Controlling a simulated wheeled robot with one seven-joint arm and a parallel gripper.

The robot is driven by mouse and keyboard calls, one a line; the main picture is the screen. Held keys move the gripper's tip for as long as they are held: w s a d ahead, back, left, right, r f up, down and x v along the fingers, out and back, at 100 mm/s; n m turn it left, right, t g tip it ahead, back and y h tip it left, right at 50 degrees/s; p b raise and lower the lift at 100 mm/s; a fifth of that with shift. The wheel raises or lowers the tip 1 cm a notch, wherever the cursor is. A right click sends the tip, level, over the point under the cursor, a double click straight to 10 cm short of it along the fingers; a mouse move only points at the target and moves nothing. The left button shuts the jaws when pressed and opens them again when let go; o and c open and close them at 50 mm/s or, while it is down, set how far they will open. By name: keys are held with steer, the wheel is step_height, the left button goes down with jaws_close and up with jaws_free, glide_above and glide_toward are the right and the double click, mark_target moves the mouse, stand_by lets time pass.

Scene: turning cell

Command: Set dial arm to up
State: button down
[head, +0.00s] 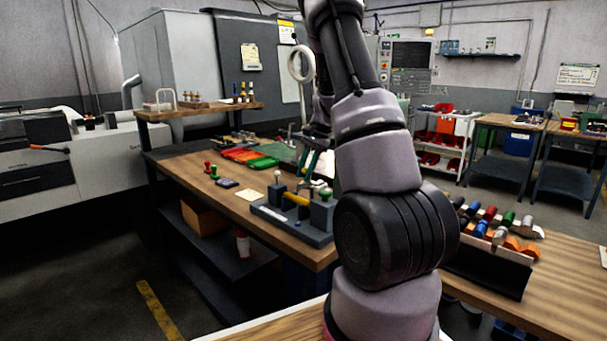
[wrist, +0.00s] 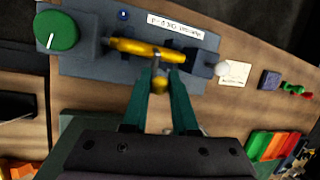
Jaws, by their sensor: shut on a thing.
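A grey fixture block (head: 292,222) stands on the near end of the long bench. In the wrist view the fixture (wrist: 85,65) carries a horizontal yellow bar (wrist: 135,47), a green knob (wrist: 57,32) with a white mark and a white label (wrist: 183,28). A short grey arm with a yellow end, which I take as the dial arm (wrist: 160,86), sticks out from the bar toward my gripper. My gripper (wrist: 161,76) has its green fingers shut on it. In the head view, my gripper (head: 304,180) is above the fixture, partly behind my arm.
A white ball-topped post (wrist: 222,68) stands at the fixture's end. Red and green stampers (head: 210,170), a card (head: 250,195) and red and green trays (head: 255,158) lie farther along the bench. A rack of coloured cylinders (head: 490,255) is at the right.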

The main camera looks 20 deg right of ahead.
steer(key=c, duration=0.7)
jaws_free()
steer(key=w+v, duration=0.1)
steer(key=v, duration=0.9)
steer(key=shift+s+d+r, duration=0.15)
steer(key=shift+s+r, duration=0.25)
steer(key=shift+s, duration=0.05)
